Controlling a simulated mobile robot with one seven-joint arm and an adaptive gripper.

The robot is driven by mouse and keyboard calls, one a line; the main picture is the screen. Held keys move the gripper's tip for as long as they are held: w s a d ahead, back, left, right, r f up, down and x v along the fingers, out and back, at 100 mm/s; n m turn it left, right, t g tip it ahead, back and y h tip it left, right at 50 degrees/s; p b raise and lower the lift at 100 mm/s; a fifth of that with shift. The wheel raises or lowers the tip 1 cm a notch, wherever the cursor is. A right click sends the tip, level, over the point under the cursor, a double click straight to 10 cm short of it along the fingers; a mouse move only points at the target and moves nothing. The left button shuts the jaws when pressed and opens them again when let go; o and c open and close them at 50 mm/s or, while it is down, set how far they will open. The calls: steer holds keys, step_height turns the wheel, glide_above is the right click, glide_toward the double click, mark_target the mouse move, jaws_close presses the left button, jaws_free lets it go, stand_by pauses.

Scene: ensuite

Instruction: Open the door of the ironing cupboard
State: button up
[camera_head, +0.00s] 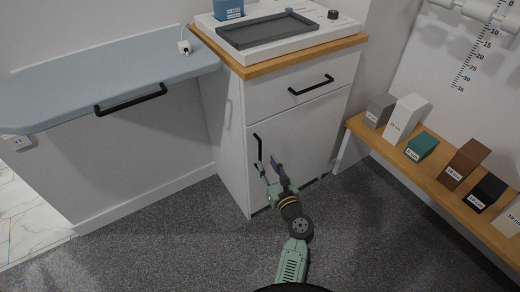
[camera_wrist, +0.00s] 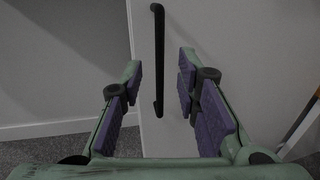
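The cupboard is a white cabinet with a wooden top, and its lower door (camera_head: 300,135) is closed. A black vertical bar handle (camera_head: 258,147) sits near the door's left edge. My gripper (camera_head: 268,166) is in front of the door at the handle's lower end. In the wrist view, my gripper (camera_wrist: 159,75) is open, with purple pads on both fingers. The black handle (camera_wrist: 159,60) stands upright between the fingers in the picture, its lower part in the gap. Neither finger visibly touches it. I cannot tell the exact depth between fingertips and handle.
Above the door is a closed drawer with a black handle (camera_head: 311,85). A grey-blue ironing board (camera_head: 110,75) is on the left. A wooden bench (camera_head: 440,180) with several labelled boxes runs along the right. Grey carpet (camera_head: 170,245) is clear in front.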

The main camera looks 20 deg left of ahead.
mark_target(260, 151)
steer(key=x, duration=0.7)
steer(key=shift+w+a+p, duration=0.2)
steer(key=shift+p, duration=0.1)
steer(key=shift+c, duration=0.3)
jaws_close()
